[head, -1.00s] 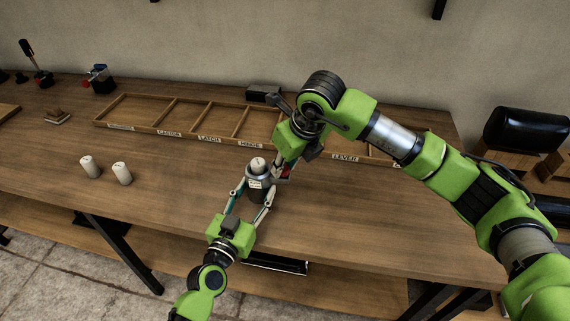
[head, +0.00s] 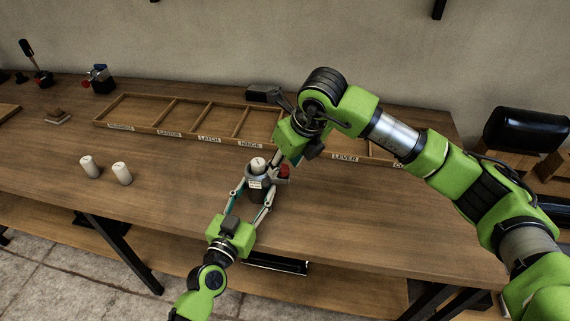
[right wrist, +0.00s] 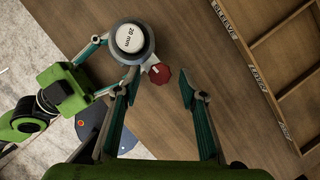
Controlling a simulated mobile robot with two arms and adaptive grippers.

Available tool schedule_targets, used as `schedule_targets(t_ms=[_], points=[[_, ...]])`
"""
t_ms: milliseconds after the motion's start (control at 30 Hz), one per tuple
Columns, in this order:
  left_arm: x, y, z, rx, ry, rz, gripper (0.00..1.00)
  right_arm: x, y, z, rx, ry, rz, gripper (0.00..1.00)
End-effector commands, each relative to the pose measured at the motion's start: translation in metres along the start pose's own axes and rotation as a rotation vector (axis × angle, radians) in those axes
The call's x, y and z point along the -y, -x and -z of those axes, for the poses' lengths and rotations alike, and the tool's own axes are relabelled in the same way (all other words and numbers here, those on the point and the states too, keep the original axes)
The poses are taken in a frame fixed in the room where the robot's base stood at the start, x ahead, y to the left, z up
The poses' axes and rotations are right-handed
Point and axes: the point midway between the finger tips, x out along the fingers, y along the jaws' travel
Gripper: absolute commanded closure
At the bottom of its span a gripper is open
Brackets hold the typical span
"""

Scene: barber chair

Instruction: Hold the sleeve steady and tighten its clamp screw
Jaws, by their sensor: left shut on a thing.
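The sleeve (head: 258,186) is a dark grey upright cylinder near the table's front, with a white post in its top; the right wrist view shows the post marked "20 mm" (right wrist: 132,38). My left gripper (head: 256,188) is shut on the sleeve, one finger on each side. The red clamp screw knob (head: 284,171) sticks out of the sleeve's right side; it also shows in the right wrist view (right wrist: 160,74). My right gripper (right wrist: 158,80) is open; the knob lies near its left fingertip, apparently not gripped. In the head view its fingers are partly hidden by its body.
Two white posts (head: 121,174) stand on the table at left. A wooden compartment tray (head: 184,135) with labels lies behind the sleeve, partly hidden by my right arm. The table is clear between posts and sleeve.

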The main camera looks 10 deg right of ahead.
Motion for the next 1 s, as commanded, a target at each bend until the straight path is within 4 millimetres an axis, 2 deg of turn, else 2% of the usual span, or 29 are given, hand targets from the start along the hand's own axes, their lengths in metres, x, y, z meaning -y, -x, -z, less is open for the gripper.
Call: schedule_targets(t_ms=[300,500,700,1000], points=[[0.001,0.0,-0.001,0.002,-0.002,0.001,0.85,0.001,0.066,-0.001,0.006,0.001,0.003,0.62],[0.001,0.0,-0.001,0.002,-0.002,0.001,0.85,0.001,0.099,-0.001,0.004,0.001,0.002,0.62],[0.0,0.0,-0.001,0.002,-0.002,0.0,0.85,0.0,0.112,0.0,0.001,0.0,0.002,0.62],[0.0,0.0,-0.001,0.002,-0.002,0.0,0.85,0.0,0.112,0.0,0.001,0.0,0.002,0.62]])
